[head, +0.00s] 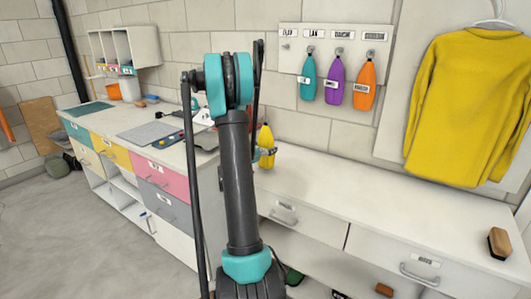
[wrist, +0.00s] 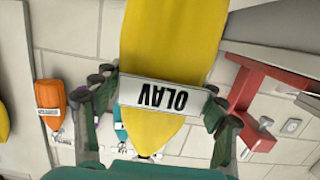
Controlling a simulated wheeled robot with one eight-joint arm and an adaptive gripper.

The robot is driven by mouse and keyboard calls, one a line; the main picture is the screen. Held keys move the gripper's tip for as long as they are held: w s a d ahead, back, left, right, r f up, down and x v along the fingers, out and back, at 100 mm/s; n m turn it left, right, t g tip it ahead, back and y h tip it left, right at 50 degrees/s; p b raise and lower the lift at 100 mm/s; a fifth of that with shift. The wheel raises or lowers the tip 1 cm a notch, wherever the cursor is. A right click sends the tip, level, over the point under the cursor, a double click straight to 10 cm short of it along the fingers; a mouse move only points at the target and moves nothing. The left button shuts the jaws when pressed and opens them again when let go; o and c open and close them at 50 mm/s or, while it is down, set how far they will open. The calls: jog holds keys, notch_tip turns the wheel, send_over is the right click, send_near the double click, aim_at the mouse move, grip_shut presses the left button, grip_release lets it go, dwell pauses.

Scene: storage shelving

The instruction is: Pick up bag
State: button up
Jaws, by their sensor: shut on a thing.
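The yellow bag (wrist: 168,45) fills the middle of the wrist view, with a white tag reading OLAV upside down across it. My gripper (wrist: 160,100) has its green fingers on both sides of the bag at the tag and is shut on it. In the head view the yellow bag (head: 265,136) shows just right of my arm, above the left end of the white bench. My gripper is mostly hidden behind my arm there. I cannot tell whether the bag touches the bench.
Teal (head: 307,80), purple (head: 335,82) and orange (head: 364,85) bags hang from a wall hook board (head: 300,62); its leftmost hook is bare. A yellow sweater (head: 465,105) hangs at right. A brush (head: 499,243) lies on the mostly clear bench (head: 390,205). A red thing (wrist: 262,85) is beside the bag.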

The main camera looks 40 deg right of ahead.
notch_tip(320, 180, up, 18)
send_over(266, 125)
jog(key=shift+a+f, duration=0.1)
jog(key=shift+f, duration=0.05)
dwell(0.6)
